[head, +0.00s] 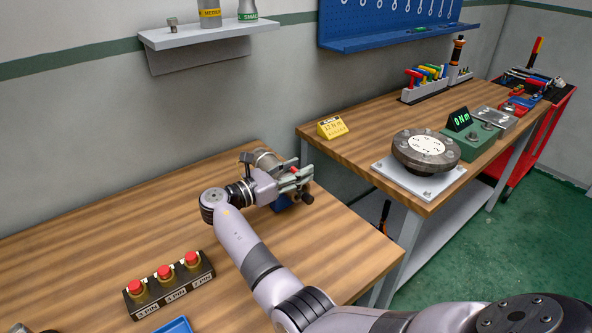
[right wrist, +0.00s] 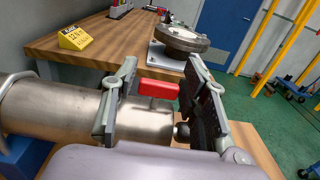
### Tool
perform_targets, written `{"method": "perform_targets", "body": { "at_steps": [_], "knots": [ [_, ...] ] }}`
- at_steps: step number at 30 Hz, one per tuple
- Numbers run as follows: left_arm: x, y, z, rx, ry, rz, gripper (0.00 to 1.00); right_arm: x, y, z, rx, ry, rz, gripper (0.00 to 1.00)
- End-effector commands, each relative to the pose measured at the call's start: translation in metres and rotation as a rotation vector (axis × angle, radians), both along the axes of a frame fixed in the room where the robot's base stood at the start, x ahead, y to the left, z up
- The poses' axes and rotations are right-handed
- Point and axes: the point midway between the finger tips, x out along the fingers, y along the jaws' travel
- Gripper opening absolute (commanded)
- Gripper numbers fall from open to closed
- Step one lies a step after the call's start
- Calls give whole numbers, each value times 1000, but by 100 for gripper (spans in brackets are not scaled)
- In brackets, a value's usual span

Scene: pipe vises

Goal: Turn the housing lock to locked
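The housing is a silver metal cylinder (right wrist: 62,112) lying on its side at the left of the right wrist view. In the head view it shows partly behind my gripper (head: 266,157). A red lever (right wrist: 157,88), probably the housing lock, sticks out past the cylinder's end. My right gripper (right wrist: 160,108) is open, with one finger on each side of the red lever. Gaps show between the lever and the fingers. It also shows in the head view at the housing (head: 297,180). The lever's base is mostly hidden. My left gripper is out of view.
A blue vise part (head: 281,203) sits below the housing. The second bench holds a round flange on a plate (head: 425,150), a yellow sign (head: 332,128) and a green torque display (head: 460,119).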

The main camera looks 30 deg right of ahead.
Motion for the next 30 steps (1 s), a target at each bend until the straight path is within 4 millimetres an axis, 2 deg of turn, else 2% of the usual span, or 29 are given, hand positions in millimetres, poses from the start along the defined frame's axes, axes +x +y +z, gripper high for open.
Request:
{"method": "perform_targets", "body": {
  "at_steps": [4,14,24,30],
  "knots": [
    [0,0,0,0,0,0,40,0,0,0,-1,0,0,52],
    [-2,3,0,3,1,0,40,0,5,0,-1,0,2,52],
    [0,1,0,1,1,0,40,-3,58,0,0,0,3,52],
    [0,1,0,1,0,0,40,-4,74,0,-1,1,2,52]
  ]
}}
